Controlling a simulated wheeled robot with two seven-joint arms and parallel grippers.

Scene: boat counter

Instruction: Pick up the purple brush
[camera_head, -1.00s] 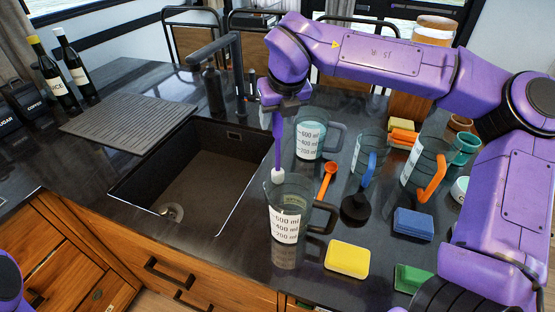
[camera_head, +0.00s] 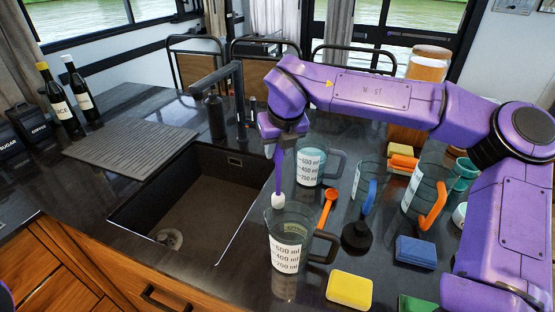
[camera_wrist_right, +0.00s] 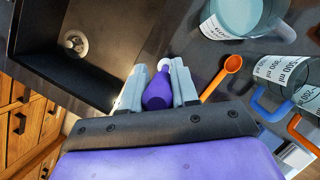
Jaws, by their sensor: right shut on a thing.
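The purple brush (camera_head: 278,172) hangs upright from my right gripper (camera_head: 283,132), with its white head (camera_head: 278,200) pointing down. In the head view the white head appears just above the rim of the front measuring jug (camera_head: 288,250); I cannot tell whether it is over or behind the jug. In the right wrist view the purple handle (camera_wrist_right: 157,92) sits between the two grey fingers of my right gripper (camera_wrist_right: 160,76), which is shut on it. My left gripper is out of view.
The sink (camera_head: 200,195) lies left of the brush. A second jug (camera_head: 309,162) with liquid, an orange spoon (camera_head: 327,205), a black plunger-like thing (camera_head: 357,236), and blue (camera_head: 416,251) and yellow (camera_head: 349,290) sponges stand close on the right. The drying mat (camera_head: 130,147) is empty.

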